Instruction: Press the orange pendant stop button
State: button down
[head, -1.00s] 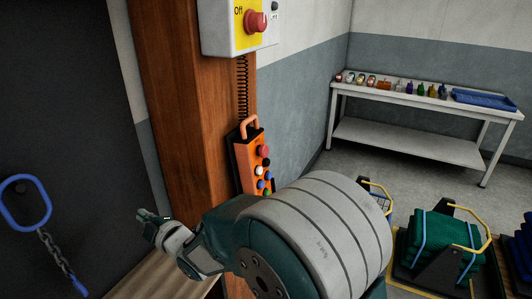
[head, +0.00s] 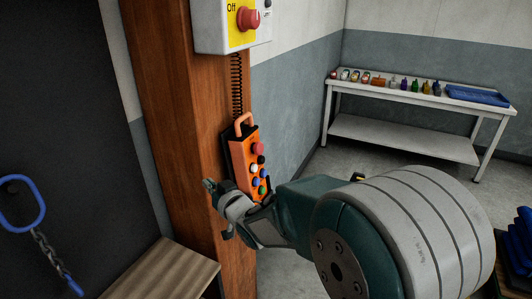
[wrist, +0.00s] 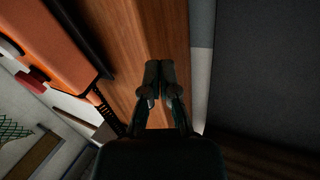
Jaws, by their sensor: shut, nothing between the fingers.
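The orange pendant (head: 244,152) hangs upright on the wooden post, below a coiled black cord. Its red stop button (head: 258,148) is the top one in a column of several coloured buttons. My gripper (head: 209,185) is at the lower left of the pendant, in front of the post, with its fingers shut and empty. It looks apart from the red button. In the wrist view, my shut fingers (wrist: 161,66) point along the wood, and the orange pendant (wrist: 48,38) is at the upper left with a red button (wrist: 30,83) on its side.
A grey and yellow box (head: 225,25) with another red button is fixed on the post (head: 172,120) above the pendant. A blue ring on a chain (head: 25,205) hangs at the left. A white table (head: 400,93) with small bottles stands at the back right.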

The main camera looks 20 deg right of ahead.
jog(key=s+d+r+m+h, duration=0.1)
jog(key=d+m+h, duration=0.2)
jog(key=d+m, duration=0.6)
jog(key=s+d+r+m+t+h, duration=0.1)
jog(key=s+d+r+m+h, duration=0.1)
jog(key=d+m, duration=0.8)
jog(key=shift+s+d+m+h, duration=0.3)
jog(key=shift+d+h, duration=0.3)
jog(key=shift+d, duration=0.1)
send_near(257, 148)
jog(key=w+d+f, duration=0.1)
jog(key=w+d, duration=0.4)
jog(key=shift+w+a+f, duration=0.25)
jog(key=shift+w+a, duration=0.55)
jog(key=shift+w, duration=0.05)
jog(key=shift+w+a+f, duration=0.2)
jog(key=shift+w+a, duration=0.65)
